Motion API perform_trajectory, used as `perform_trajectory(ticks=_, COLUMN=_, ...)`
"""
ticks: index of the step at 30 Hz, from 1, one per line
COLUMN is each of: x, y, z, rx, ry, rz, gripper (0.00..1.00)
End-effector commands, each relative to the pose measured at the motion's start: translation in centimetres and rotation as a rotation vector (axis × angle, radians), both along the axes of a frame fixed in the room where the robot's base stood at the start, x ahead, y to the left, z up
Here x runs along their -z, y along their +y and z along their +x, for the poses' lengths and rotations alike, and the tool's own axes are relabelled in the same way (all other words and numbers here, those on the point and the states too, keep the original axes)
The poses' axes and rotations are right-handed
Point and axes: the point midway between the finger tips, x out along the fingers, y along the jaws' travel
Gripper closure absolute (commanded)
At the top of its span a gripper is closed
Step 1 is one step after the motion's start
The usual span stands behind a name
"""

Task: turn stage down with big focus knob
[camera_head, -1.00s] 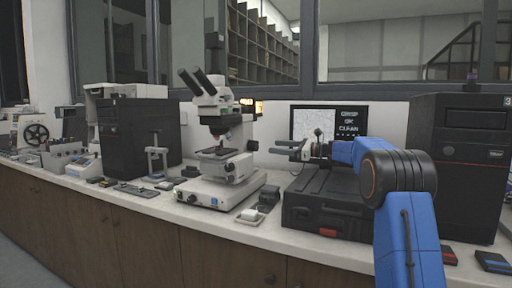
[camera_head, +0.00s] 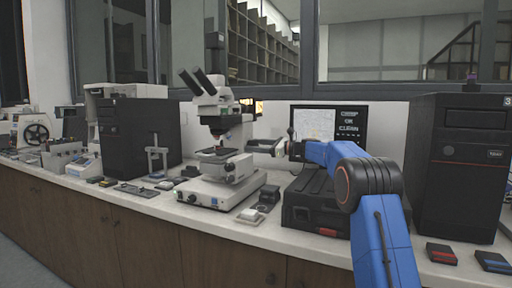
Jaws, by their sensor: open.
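A white microscope (camera_head: 222,110) with black eyepieces stands on the counter left of the middle. Its dark stage (camera_head: 216,153) sits above the base. The focus knob (camera_head: 230,168) shows on the lower side of the stand, small in this view; I cannot make out its parts clearly. My gripper (camera_head: 250,145) reaches in from the right, its fingers pointing left, just right of the microscope's stand and a little above the knob. It is open, with nothing seen between the fingers. Whether a fingertip touches the stand cannot be told.
A black case (camera_head: 314,203) lies under my arm, with a screen (camera_head: 328,124) behind it. A black computer tower (camera_head: 458,165) stands at the right, another (camera_head: 139,138) left of the microscope.

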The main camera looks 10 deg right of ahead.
Motion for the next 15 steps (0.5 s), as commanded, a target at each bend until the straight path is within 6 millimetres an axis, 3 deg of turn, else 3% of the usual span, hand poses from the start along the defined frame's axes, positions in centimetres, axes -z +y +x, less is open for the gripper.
perform_trajectory(ticks=3, x=-0.01, y=-0.01, z=-0.01, rx=0.0, ry=0.0, rz=0.0, gripper=0.44)
perform_trajectory(ticks=8, x=-0.01, y=-0.01, z=-0.02, rx=0.0, ry=0.0, rz=0.0, gripper=0.82)
perform_trajectory(ticks=15, x=0.0, y=0.0, z=-0.03, rx=-0.001, ry=-0.009, rz=-0.006, gripper=0.83)
